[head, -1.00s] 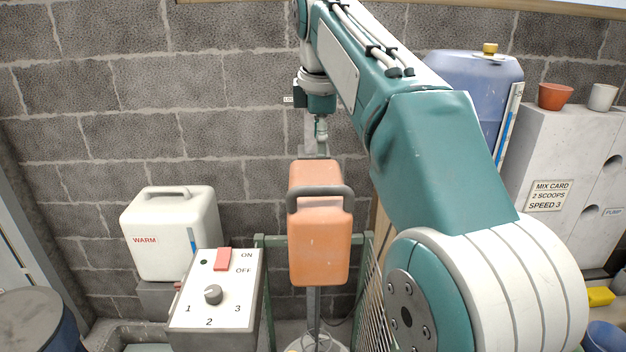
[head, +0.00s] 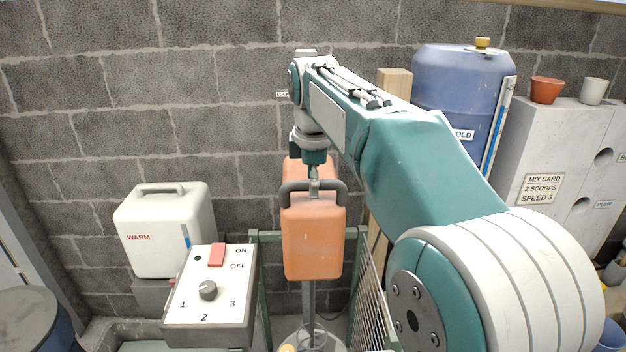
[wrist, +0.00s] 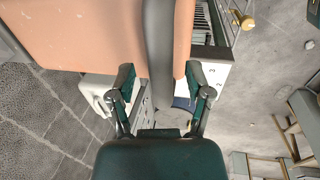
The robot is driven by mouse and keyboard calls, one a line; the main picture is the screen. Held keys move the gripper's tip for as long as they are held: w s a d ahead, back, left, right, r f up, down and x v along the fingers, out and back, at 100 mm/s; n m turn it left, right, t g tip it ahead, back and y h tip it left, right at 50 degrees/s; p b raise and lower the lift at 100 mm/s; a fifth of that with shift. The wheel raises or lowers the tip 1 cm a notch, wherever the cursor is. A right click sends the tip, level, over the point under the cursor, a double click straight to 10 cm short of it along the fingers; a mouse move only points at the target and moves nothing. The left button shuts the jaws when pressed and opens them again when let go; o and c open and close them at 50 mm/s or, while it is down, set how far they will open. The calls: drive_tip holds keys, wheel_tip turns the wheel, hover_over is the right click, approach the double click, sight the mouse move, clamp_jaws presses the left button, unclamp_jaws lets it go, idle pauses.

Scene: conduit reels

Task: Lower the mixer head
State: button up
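The orange mixer head (head: 313,240) stands in the middle of the head view, above a whisk (head: 312,338) and a bowl rim at the bottom edge. Its dark grey handle (head: 285,197) loops across the upper part of the head. My gripper (head: 314,188) points down at the middle of this handle. In the wrist view my gripper (wrist: 160,80) is open, with one finger on each side of the grey handle (wrist: 159,38). Gaps show between the fingers and the bar. The orange head (wrist: 80,35) fills the upper left there.
A control box (head: 210,295) with a red switch and a dial is left of the mixer. A white WARM jug (head: 165,232) stands behind it. A blue jug (head: 455,95) and a grey block (head: 560,150) are at right. A green guard frame (head: 262,270) surrounds the mixer.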

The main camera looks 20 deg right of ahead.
sight(313, 277)
clamp_jaws()
wheel_tip(313, 277, down, 26)
drive_tip(key=shift+s+r, duration=0.1)
drive_tip(key=shift+r, duration=0.15)
drive_tip(key=shift+o, duration=0.3)
unclamp_jaws()
drive_tip(key=shift+r, duration=0.1)
